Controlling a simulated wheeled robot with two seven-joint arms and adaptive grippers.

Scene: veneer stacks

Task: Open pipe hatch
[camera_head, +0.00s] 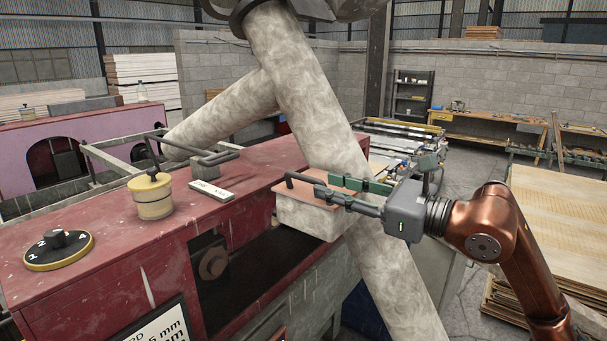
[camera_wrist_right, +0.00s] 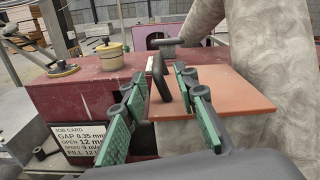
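The pipe hatch shows as a pale box (camera_head: 312,218) against the mottled pipe (camera_head: 325,135), with a flat orange-brown lid (camera_head: 292,197) on top. A dark bar handle (camera_head: 300,179) stands on the lid; it also shows in the right wrist view (camera_wrist_right: 161,76). The lid (camera_wrist_right: 237,92) lies flat on the box. My right gripper (camera_head: 329,186) reaches in from the right, just above the lid. Its green-padded fingers are apart, with the handle between their tips in the wrist view. Contact with the handle cannot be told. My left gripper is not in view.
A red machine (camera_head: 120,240) fills the left, bearing a yellow-lidded pot (camera_head: 152,199), a round dial (camera_head: 58,250), a small tag (camera_head: 211,191) and a dark bar. A job card (camera_wrist_right: 83,137) hangs on its front. Veneer stacks (camera_head: 560,205) stand at right behind my arm.

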